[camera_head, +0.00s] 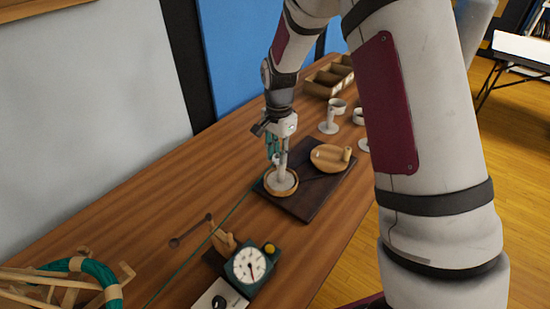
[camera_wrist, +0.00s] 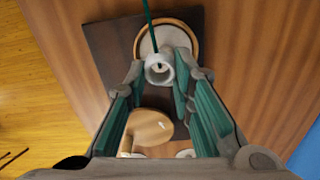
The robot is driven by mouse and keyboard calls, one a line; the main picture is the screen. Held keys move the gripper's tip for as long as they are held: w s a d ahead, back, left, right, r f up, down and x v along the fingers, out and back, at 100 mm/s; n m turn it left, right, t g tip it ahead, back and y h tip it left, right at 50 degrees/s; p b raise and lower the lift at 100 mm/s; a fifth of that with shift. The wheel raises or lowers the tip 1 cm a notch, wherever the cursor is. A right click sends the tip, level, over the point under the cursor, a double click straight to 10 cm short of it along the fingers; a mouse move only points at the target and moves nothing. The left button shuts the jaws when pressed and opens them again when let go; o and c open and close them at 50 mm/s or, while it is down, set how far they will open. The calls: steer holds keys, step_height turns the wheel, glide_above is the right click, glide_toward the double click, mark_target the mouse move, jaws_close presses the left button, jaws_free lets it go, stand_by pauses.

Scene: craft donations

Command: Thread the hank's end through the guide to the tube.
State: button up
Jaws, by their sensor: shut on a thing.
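My gripper (camera_wrist: 159,72) is over the round base with its fingers closed around the upper end of the white tube (camera_wrist: 160,75). It also shows in the head view (camera_head: 279,156). The tube stands on a pale disc (camera_wrist: 180,36) with a wooden rim, on a dark board. The green hank (camera_head: 98,270) lies on a wooden frame at the lower left. Its green strand (camera_head: 229,214) runs taut across the table to the tube and, in the wrist view, meets its top. The strand passes close to a small wooden piece (camera_head: 224,242), perhaps the guide; threading is unclear.
A dial device (camera_head: 250,265) stands at the front, with a wooden spoon-like tool (camera_head: 190,232) left of it. A wooden dish (camera_head: 328,157) with a peg is right of the tube. White holders (camera_head: 329,127) and a wooden tray (camera_head: 322,84) stand behind. The table's left side is mostly clear.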

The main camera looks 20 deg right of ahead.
steer(key=shift+w+d+r+b, duration=0.15)
steer(key=shift+w+d+b, duration=0.45)
steer(key=shift+w+d, duration=0.55)
steer(key=shift+a+f+b, duration=0.15)
steer(key=shift+f+b, duration=0.2)
steer(key=shift+f, duration=0.75)
steer(key=o, duration=0.8)
steer(key=shift+c, duration=0.2)
step_height(320, 180, up, 12)
